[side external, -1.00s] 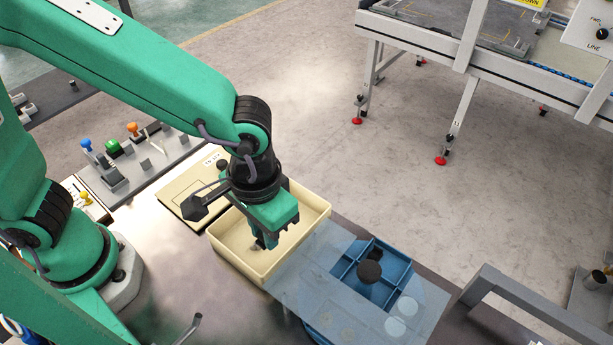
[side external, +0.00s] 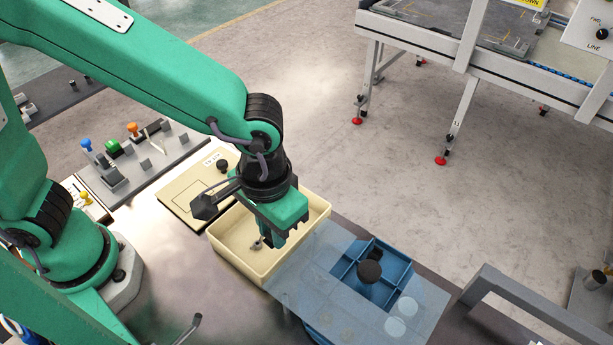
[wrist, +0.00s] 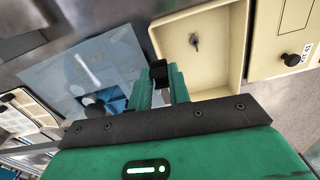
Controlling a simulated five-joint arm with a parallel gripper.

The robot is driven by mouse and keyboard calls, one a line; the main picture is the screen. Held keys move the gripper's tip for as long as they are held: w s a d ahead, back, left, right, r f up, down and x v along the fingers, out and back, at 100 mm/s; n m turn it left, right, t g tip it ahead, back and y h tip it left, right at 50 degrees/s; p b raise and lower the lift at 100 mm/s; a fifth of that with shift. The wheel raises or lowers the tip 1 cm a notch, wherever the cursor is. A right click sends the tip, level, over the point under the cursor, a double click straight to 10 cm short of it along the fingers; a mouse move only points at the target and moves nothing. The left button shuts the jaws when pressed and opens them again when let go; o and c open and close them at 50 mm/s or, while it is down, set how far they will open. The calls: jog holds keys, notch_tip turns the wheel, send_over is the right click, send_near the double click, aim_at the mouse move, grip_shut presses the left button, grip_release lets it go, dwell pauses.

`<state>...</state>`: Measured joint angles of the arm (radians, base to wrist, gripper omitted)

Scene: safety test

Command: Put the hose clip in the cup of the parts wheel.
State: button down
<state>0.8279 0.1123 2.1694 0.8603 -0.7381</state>
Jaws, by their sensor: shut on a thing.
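My gripper (side external: 279,246) points down over the cream tray (side external: 224,252). In the wrist view its fingers (wrist: 160,82) are shut on a small dark block (wrist: 158,70); I cannot tell whether this is the hose clip. A small grey metal piece (side external: 257,243), which looks like a clip, lies on the tray floor beside the fingers, apart from them; it also shows in the wrist view (wrist: 194,42). The blue parts wheel (side external: 345,270), with divided cups and a dark central knob (side external: 369,271), stands to the right of the tray, partly beneath a clear plate.
The clear plate (side external: 310,278) covers much of the wheel, with some cups showing at an opening. A cream panel with a black knob (side external: 222,165) lies behind the tray. A grey rail (side external: 525,300) stands right of the wheel. A conveyor (side external: 500,70) stands at the back.

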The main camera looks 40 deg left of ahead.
jog(key=n, duration=0.1)
send_near(375, 254)
jog(key=d+r, duration=0.2)
jog(key=d, duration=0.1)
jog(key=shift+w+d+f, duration=0.2)
jog(key=shift+d, duration=0.3)
jog(key=shift+f, duration=0.15)
jog(key=shift+f, duration=4.4)
jog(key=c, duration=1.2)
grip_release()
jog(key=shift+c, duration=0.2)
